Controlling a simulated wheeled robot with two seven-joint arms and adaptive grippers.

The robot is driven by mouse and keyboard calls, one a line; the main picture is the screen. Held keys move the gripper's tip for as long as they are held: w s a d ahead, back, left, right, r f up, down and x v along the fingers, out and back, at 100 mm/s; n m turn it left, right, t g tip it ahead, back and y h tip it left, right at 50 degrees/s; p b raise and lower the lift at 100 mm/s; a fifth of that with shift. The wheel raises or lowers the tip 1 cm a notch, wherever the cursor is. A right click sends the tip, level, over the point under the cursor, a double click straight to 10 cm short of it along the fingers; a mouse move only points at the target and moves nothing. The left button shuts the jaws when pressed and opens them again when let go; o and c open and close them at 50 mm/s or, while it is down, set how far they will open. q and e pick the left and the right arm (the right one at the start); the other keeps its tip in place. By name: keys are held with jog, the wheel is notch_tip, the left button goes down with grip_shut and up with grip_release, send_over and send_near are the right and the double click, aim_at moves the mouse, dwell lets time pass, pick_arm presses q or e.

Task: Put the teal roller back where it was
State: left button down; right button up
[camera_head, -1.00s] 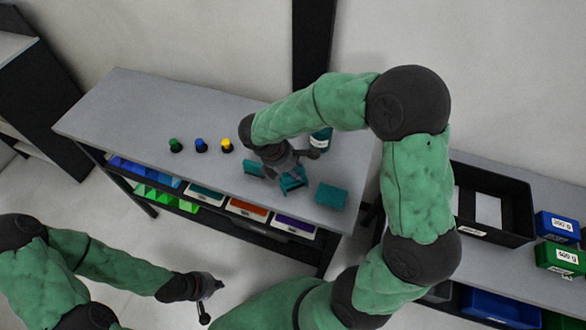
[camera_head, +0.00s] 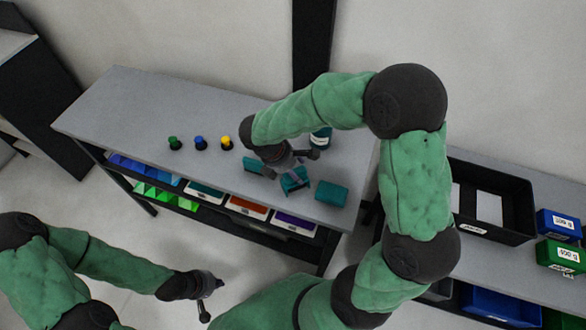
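Several teal pieces lie near the right end of the grey table (camera_head: 130,115). They are a left teal block (camera_head: 254,165), a middle teal piece (camera_head: 294,183) and a right teal block (camera_head: 331,193). A teal cylinder with a white label (camera_head: 321,139) stands behind them, partly hidden by my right arm. I cannot tell for sure which is the teal roller. My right gripper (camera_head: 291,164) is just above the middle piece, its fingers spread and apparently empty. My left gripper (camera_head: 212,297) is open and empty, in front of the table.
Small green (camera_head: 175,143), blue (camera_head: 200,143) and yellow (camera_head: 226,142) pieces stand in a row on the table. Coloured bins (camera_head: 247,208) sit on the shelf below. A black tray (camera_head: 490,208) and labelled boxes (camera_head: 558,224) are on the right bench. The table's left half is clear.

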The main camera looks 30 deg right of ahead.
jog(key=shift+r, duration=0.35)
jog(key=p+v, duration=0.3)
jog(key=v, duration=0.9)
jog(key=shift+r, duration=0.4)
jog(key=shift+w, duration=0.1)
